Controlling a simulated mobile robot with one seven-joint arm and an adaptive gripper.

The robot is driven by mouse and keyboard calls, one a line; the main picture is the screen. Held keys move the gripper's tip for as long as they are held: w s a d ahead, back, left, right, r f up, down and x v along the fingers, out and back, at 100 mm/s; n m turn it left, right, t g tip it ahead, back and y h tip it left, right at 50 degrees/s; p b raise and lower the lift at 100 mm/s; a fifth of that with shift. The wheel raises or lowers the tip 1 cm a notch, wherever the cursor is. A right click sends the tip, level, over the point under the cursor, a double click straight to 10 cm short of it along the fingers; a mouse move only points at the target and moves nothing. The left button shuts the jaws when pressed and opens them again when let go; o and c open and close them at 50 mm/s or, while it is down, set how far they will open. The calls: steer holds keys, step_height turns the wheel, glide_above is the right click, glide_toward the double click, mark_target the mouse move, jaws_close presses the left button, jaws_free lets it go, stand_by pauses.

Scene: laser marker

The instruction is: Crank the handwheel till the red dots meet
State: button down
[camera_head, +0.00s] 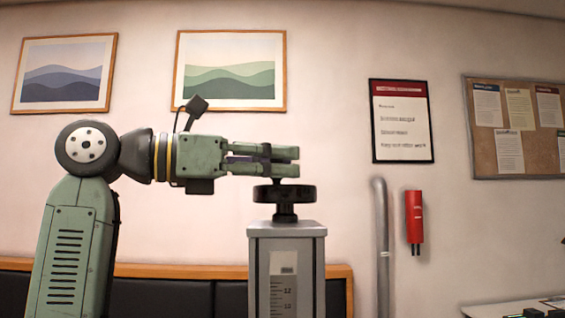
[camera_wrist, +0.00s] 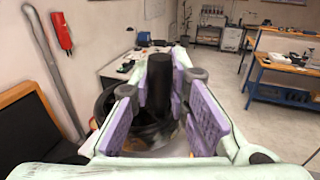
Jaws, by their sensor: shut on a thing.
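The black handwheel (camera_head: 284,194) sits level on top of a grey column (camera_head: 287,270) with a scale on its front. In the wrist view, part of its dark rim (camera_wrist: 106,104) shows to the left of and behind my fingers. The wheel's upright black handle (camera_wrist: 158,82) stands between the purple finger pads. My gripper (camera_head: 284,162) reaches in level from the left, just above the wheel. It is shut on the handle, as the wrist view of my gripper (camera_wrist: 156,100) also suggests. I see no red dots for a laser in either view.
A black-padded bench (camera_head: 180,296) stands behind the column. A white table (camera_wrist: 115,72) and a blue-framed workbench (camera_wrist: 285,72) show beyond, with open floor between.

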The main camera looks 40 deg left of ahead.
steer(key=m+g+h, duration=0.2)
steer(key=g+h, duration=0.1)
steer(key=a+m+g+h, duration=0.1)
steer(key=m+g+h, duration=0.1)
steer(key=m+g, duration=0.1)
steer(key=shift+a+m+h, duration=0.2)
steer(key=shift+m+h, duration=0.1)
steer(key=shift+h, duration=0.1)
steer(key=shift+g, duration=0.6)
steer(key=c, duration=1.5)
jaws_free()
steer(key=shift+a, duration=0.1)
steer(key=shift+c, duration=0.2)
steer(key=shift+t, duration=0.6)
